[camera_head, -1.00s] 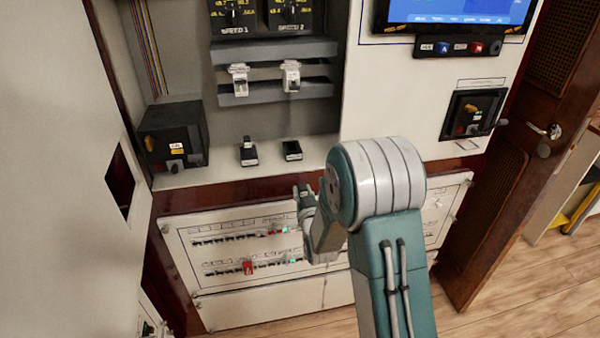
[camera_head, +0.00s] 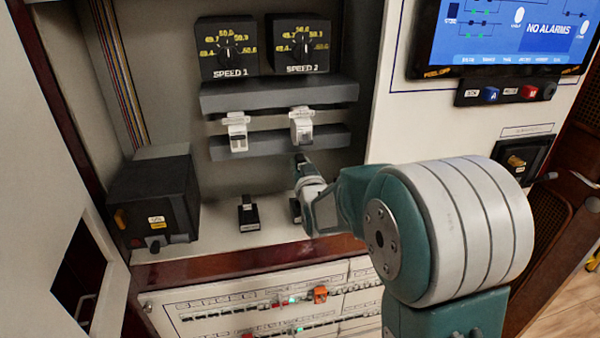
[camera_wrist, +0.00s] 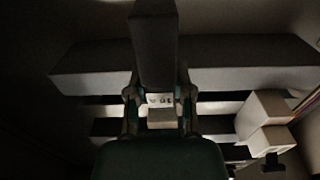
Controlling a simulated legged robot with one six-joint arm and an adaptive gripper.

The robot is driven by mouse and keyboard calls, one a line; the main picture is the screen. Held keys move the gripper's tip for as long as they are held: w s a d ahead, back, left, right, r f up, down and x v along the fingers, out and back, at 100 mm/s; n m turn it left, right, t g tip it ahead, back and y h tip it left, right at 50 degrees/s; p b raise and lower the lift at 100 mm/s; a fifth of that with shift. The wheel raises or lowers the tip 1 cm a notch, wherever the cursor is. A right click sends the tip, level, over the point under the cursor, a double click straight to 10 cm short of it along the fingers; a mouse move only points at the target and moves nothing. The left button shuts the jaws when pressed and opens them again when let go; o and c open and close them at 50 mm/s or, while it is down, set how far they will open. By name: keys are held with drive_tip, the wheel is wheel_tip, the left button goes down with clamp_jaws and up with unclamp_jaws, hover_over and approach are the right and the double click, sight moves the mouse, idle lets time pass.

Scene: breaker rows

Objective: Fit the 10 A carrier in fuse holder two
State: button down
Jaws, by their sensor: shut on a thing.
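My gripper (camera_head: 302,174) is shut on a small dark carrier (camera_head: 300,159), held just below fuse holder two (camera_head: 302,126), the right white holder in the head view. The carrier shows as a dark block (camera_wrist: 157,50) between my fingers (camera_wrist: 160,112) in the wrist view. It bears a small pale label that I cannot read. The left white holder (camera_head: 237,132) hangs on the same grey rails. I see a gap between the carrier and holder two in the head view; the wrist view is too dark to confirm it.
A black block (camera_head: 248,214) stands on the shelf (camera_head: 225,238). Another black block (camera_head: 295,211) is partly hidden by my gripper. A black box (camera_head: 155,195) stands at the left. Grey rails (camera_head: 280,96) run above, under two speed dials (camera_head: 228,47). A breaker panel (camera_head: 235,320) lies below.

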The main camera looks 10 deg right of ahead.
drive_tip(key=shift+s, duration=0.1)
drive_tip(key=shift+f, duration=2.9)
drive_tip(key=shift+s+f, duration=0.1)
drive_tip(key=shift+f, duration=0.5)
idle(1.4)
drive_tip(key=shift+r, duration=0.25)
idle(1.5)
drive_tip(key=shift+w+r, duration=0.1)
drive_tip(key=shift+w, duration=0.15)
idle(1.0)
